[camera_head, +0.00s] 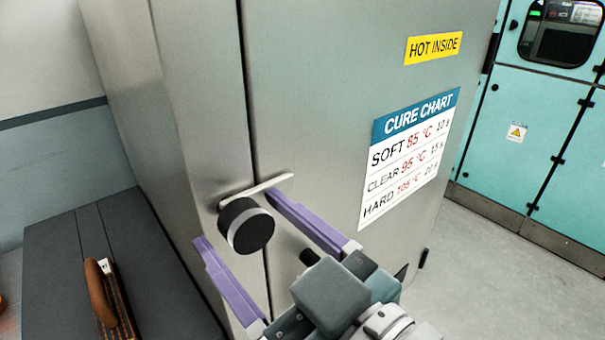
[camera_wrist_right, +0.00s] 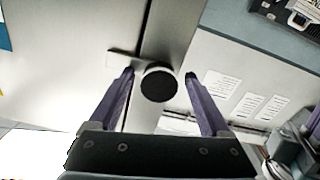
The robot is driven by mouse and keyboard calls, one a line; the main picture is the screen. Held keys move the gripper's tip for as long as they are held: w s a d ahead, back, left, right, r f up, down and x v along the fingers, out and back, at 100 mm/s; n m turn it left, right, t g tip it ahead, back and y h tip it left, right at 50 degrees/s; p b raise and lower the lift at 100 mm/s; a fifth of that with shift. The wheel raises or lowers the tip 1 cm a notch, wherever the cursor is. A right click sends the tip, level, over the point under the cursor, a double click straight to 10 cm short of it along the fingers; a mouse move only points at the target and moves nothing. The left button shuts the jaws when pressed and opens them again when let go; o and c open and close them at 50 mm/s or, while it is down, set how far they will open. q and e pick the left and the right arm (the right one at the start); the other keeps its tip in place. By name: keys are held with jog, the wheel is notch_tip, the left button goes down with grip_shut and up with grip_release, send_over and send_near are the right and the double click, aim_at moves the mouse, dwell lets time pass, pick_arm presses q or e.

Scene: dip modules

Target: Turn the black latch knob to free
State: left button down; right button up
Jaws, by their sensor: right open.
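The black latch knob (camera_head: 247,226) is a round black cylinder with a pale metal rim, on the front of a grey metal cabinet (camera_head: 330,60). A flat metal latch bar (camera_head: 262,188) behind it lies across the seam between two panels. My right gripper (camera_head: 233,215) has purple fingers spread open, one on each side of the knob. In the right wrist view the knob (camera_wrist_right: 159,83) sits between the fingertips (camera_wrist_right: 159,73), with a gap visible on both sides. I cannot tell whether the tips reach past its face.
A yellow "HOT INSIDE" label (camera_head: 433,47) and a cure chart (camera_head: 408,158) are on the cabinet front. A dark bench (camera_head: 60,255) with a brown-handled brush (camera_head: 101,290) stands at the left. Teal cabinets (camera_head: 530,120) stand at the right, with free floor before them.

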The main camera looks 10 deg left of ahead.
grip_shut()
dwell(0.7)
dwell(0.3)
